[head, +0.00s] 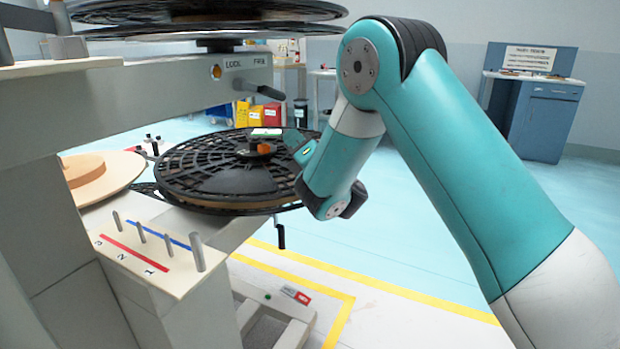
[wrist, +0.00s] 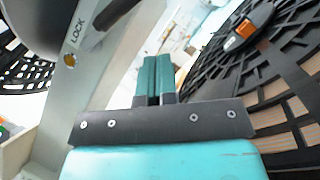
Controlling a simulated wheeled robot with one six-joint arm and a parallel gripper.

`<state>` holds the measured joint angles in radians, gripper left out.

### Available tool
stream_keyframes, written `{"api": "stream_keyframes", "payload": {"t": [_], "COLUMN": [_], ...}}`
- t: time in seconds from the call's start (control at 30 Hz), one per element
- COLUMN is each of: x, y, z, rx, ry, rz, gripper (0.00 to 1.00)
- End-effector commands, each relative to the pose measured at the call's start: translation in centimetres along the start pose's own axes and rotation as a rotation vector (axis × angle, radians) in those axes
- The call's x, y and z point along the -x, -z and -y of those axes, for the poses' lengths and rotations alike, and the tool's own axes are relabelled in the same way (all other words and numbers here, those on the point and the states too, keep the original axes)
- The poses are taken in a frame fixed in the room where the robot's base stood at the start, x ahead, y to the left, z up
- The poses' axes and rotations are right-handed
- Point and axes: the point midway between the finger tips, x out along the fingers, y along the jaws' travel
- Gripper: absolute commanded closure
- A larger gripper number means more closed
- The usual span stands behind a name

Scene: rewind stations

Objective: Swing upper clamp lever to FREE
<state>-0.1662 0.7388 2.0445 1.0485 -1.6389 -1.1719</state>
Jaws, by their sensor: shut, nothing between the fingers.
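The upper clamp lever (head: 262,90) is a black handle on the grey upper beam, below the LOCK and FREE lettering. In the head view it points right and slightly down; I cannot tell which marking it is set to. In the wrist view the lever (wrist: 112,14) shows at the top, to the right of the word LOCK, partly cut off by the frame. My gripper (wrist: 158,62) is shut and empty, its two teal fingers side by side. Its tips are apart from the lever in the picture.
A large black reel (head: 220,175) with an orange hub piece lies below the beam, close to my wrist. Another reel (head: 205,12) sits above the beam. A lower black lever (head: 281,232) hangs under the lower beam. A pegged shelf (head: 150,250) stands at front left.

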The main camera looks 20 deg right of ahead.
Motion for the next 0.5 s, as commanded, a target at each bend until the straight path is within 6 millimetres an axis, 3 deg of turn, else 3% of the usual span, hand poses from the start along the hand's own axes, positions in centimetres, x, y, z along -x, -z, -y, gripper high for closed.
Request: {"api": "stream_keyframes", "payload": {"t": [0.03,0.23,0.5], "x": [1.2,3.9,5.1], "y": [0.3,0.0,-0.2], "z": [0.8,1.3,1.3], "rx": [-0.001,0.0,0.0], "ry": [0.001,0.002,0.0], "rz": [0.002,0.0,0.0], "gripper": [1.0,1.0,1.0]}}
